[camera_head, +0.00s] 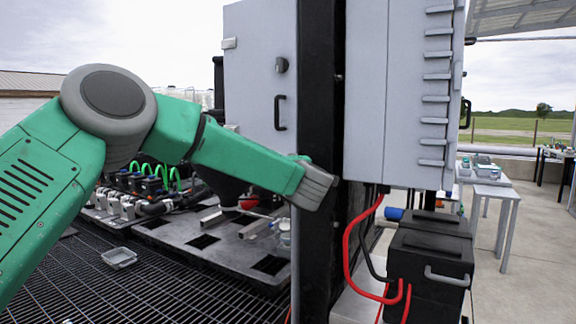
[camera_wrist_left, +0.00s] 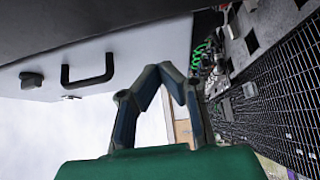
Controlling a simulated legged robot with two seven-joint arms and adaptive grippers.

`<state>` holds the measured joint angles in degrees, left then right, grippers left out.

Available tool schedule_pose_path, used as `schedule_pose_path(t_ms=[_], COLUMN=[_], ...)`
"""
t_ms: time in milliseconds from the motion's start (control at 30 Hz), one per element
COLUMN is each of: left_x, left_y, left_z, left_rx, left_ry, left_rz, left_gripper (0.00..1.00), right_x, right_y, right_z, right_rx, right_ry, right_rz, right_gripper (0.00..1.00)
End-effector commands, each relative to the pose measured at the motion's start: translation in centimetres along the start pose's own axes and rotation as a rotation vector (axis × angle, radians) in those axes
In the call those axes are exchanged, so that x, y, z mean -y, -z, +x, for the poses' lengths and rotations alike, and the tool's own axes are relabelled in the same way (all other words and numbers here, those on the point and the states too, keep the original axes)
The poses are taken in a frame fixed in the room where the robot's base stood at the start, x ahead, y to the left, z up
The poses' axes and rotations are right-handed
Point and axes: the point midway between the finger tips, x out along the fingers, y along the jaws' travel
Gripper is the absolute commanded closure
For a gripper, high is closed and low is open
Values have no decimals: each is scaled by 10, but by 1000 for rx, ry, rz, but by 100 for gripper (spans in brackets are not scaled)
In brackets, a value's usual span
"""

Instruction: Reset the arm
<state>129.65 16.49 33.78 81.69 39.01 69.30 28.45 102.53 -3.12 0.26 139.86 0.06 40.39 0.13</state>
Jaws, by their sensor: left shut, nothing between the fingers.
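My left arm (camera_head: 245,160) is green with grey joints and comes in from the left in the head view. It is bent at a large grey joint, and its forearm slopes down to a grey wrist end in front of the black post. The fingers cannot be made out in the head view. In the left wrist view my left gripper (camera_wrist_left: 162,74) shows its two dark fingers, angled inward with their tips together. It is shut and empty. My right gripper is in neither view.
A grey cabinet (camera_head: 258,75) with a black handle and a black post (camera_head: 322,100) stand close to the wrist. Another grey cabinet (camera_head: 390,90) hangs over black boxes (camera_head: 430,255) with red cables. A small tray (camera_head: 119,257) lies on the floor grating (camera_head: 150,295). Tables stand at right.

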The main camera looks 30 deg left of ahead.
Motion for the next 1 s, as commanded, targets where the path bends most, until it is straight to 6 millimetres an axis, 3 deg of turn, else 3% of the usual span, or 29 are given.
schedule_pose_path(t_ms=[300, 567, 633, 767, 900, 1000], left_x=[-3, -1, 8, 61, 158, 231], left_y=[-3, -6, -8, -19, -32, -30], left_z=[-52, -59, -60, -70, -97, -124], left_rx=[1, 1, 14, 91, 249, 376], left_ry=[-5, -2, 3, 33, 97, 152], left_rz=[-2, 3, 27, 166, 423, 610], left_gripper=[100, 100, 100, 100, 100, 100], right_x=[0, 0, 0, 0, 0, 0], right_y=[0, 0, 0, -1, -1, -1], right_z=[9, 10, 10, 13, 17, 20], right_rx=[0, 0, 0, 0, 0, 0], right_ry=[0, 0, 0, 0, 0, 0], right_rz=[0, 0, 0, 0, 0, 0], right_gripper=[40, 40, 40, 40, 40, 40])
